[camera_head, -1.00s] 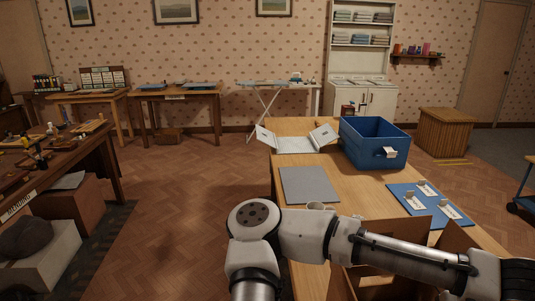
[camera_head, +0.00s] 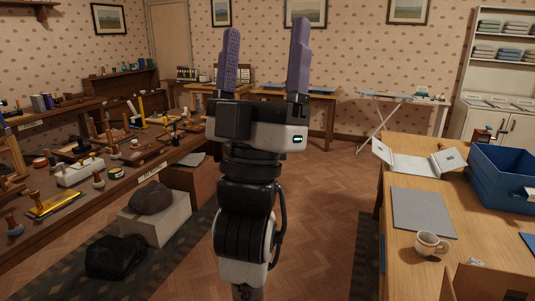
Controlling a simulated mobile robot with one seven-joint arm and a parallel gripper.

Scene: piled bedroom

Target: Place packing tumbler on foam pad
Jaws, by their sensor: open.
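A white mug (camera_head: 428,244), the cup-like thing I can make out on the right table, stands upright just in front of the grey pad; I cannot tell if it is the packing tumbler. The flat grey square pad (camera_head: 420,211), which looks like the foam pad, lies on the table with nothing on it. My gripper (camera_head: 266,32) is raised at the picture's centre-left, its two purple fingers pointing up. It is open and empty, well left of the table and away from mug and pad.
The right table (camera_head: 402,150) also holds a white open folder-like stand (camera_head: 418,163) and a blue bin (camera_head: 505,175). A cardboard box (camera_head: 485,283) is at the front. A cluttered workbench (camera_head: 120,180) runs along the left. Bare floor (camera_head: 325,200) lies between them.

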